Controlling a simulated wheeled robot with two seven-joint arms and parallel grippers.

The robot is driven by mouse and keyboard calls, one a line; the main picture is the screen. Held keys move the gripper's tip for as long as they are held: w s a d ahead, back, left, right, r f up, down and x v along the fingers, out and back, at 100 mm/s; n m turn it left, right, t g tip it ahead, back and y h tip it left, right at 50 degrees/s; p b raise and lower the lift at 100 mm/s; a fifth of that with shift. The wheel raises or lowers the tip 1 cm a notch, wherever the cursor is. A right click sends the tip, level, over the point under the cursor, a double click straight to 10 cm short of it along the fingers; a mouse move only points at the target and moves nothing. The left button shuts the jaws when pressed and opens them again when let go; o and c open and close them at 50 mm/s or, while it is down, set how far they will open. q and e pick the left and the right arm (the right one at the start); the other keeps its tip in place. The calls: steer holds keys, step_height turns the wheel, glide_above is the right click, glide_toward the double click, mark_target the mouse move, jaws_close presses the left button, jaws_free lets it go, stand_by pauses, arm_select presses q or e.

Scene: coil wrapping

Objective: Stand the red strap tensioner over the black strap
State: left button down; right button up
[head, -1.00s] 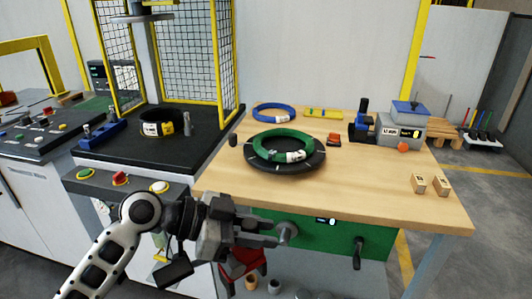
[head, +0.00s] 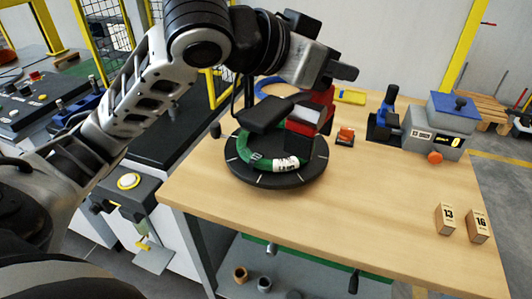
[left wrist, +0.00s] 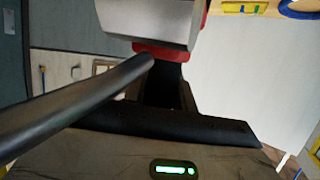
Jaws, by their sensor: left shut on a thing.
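The red strap tensioner (head: 302,127), with a grey block on it, is in my left gripper (head: 338,76). It is held above the back right part of the green coil (head: 256,160), which lies on the round black turntable (head: 235,175). In the left wrist view the tensioner's grey block and red edge (left wrist: 170,50) show at the top. I cannot make out the black strap; the tensioner and my arm cover much of the coil. Whether the tensioner touches the coil is unclear. My right gripper is not in view.
A small orange-red item (head: 345,136) sits right of the turntable. A blue and grey device (head: 440,125) stands at the back right. Two wooden blocks (head: 446,218) numbered 13 and 16 stand at the right. The front of the wooden table (head: 330,215) is clear.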

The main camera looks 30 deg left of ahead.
arm_select(q)
steer(key=shift+w+a+r, duration=0.1)
steer(key=shift+w+a, duration=0.1)
steer(key=shift+a, duration=0.1)
steer(key=w+a+f+b, duration=0.3)
steer(key=w+a+f, duration=0.1)
steer(key=a+f, duration=0.8)
steer(key=shift+a+f+b, duration=0.25)
steer(key=shift+a+b, duration=0.1)
steer(key=shift+a, duration=0.05)
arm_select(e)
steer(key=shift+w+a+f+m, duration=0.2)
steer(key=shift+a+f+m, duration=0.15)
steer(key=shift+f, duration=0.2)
arm_select(q)
steer(key=shift+f, duration=0.1)
steer(key=shift+f, duration=0.5)
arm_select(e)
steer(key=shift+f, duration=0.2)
arm_select(q)
steer(key=c, duration=1.1)
jaws_free()
steer(key=shift+f, duration=0.1)
steer(key=shift+c, duration=0.2)
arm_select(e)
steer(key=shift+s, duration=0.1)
